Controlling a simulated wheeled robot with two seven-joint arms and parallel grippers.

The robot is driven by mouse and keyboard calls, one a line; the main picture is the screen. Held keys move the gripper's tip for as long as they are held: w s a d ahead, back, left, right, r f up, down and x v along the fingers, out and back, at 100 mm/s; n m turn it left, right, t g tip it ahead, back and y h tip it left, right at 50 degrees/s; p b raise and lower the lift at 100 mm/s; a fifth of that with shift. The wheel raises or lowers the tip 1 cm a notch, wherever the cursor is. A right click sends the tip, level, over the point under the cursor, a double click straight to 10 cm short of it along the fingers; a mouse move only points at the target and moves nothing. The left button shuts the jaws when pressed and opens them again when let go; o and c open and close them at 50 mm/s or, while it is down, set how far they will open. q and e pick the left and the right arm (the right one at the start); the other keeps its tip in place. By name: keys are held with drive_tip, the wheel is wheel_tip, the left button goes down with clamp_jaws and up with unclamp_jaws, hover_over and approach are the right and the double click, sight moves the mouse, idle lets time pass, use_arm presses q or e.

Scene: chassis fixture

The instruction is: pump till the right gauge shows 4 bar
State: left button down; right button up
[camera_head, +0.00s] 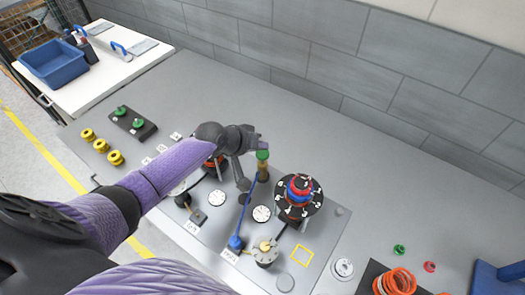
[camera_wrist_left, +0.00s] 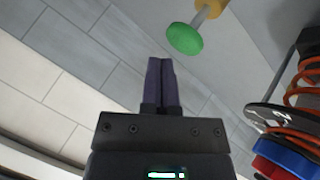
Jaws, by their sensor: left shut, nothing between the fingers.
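The right gauge (camera_head: 261,213) is a small white dial on the grey panel; its needle is too small to read. The left gauge (camera_head: 217,197) is a similar dial. A green knob (camera_head: 262,155) tops a brass-coloured post (camera_head: 263,171) behind the right gauge. The knob also shows in the left wrist view (camera_wrist_left: 185,38), right of my fingertips. My left gripper (camera_head: 261,144) is shut and empty, close above the knob in the head view; in the left wrist view (camera_wrist_left: 161,62) a gap shows between them. My right gripper is out of view.
A black numbered dial (camera_head: 297,212) with a red and blue top stands right of the gauge. A blue connector (camera_head: 236,242) with a blue hose lies in front. Orange coils (camera_head: 398,282) sit at the lower right. A grey tiled wall (camera_head: 400,70) closes off the back.

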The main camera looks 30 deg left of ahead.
sight(262, 154)
use_arm(q)
drive_tip(key=shift+f, duration=0.1)
idle(0.5)
drive_tip(key=shift+f+b, duration=0.3)
drive_tip(key=shift+f, duration=0.05)
drive_tip(key=shift+f+b, duration=1)
drive_tip(key=shift+f, duration=0.3)
idle(1.0)
drive_tip(key=shift+r, duration=0.15)
drive_tip(key=shift+r+p, duration=1.6)
drive_tip(key=shift+p, duration=0.1)
wheel_tip(262, 154, up, 5)
drive_tip(key=p, duration=0.5)
drive_tip(key=shift+r, duration=0.1)
